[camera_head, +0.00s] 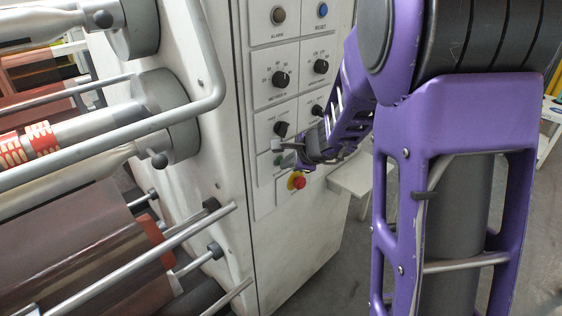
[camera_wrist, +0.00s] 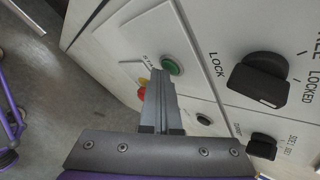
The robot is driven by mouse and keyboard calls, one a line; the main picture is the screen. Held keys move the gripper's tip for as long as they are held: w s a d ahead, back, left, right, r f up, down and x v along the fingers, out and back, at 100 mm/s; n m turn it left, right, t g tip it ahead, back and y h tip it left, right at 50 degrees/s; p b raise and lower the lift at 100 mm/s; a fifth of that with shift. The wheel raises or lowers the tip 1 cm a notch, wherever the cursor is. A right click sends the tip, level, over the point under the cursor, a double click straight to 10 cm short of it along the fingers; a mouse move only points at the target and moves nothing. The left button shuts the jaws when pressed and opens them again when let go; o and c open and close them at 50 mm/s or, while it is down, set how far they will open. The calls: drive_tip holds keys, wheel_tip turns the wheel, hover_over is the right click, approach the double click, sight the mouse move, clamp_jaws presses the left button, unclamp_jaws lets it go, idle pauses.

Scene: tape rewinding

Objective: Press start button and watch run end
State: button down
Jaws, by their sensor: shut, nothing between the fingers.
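The green button (camera_wrist: 173,66), with a partly legible label beside it, sits on the light control panel (camera_wrist: 205,25). My gripper (camera_wrist: 160,76) is shut and empty. In the wrist view its fingertips overlap the panel just beside the green button; I cannot tell whether they touch anything. In the head view, my gripper (camera_head: 277,146) is at the lower part of the panel, close to the green button (camera_head: 278,160), which is small there. The red emergency stop (camera_head: 297,180) on its yellow base is just below; it is partly hidden by my fingers in the wrist view.
Black knobs (camera_head: 280,79) and a blue reset button (camera_head: 322,10) are higher on the panel. A black knob (camera_wrist: 259,79) marked for locking is right of my fingers. Rollers with film (camera_head: 75,240) and a bent metal rail (camera_head: 205,55) stand left. A pale shelf (camera_head: 350,188) juts out below right.

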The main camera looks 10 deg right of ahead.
drive_tip(key=shift+s+d, duration=0.4)
drive_tip(key=shift+s, duration=0.25)
drive_tip(key=shift+s+d, duration=0.75)
drive_tip(key=shift+s, duration=0.3)
drive_tip(key=shift+s+d, duration=0.75)
drive_tip(key=shift+s, duration=0.25)
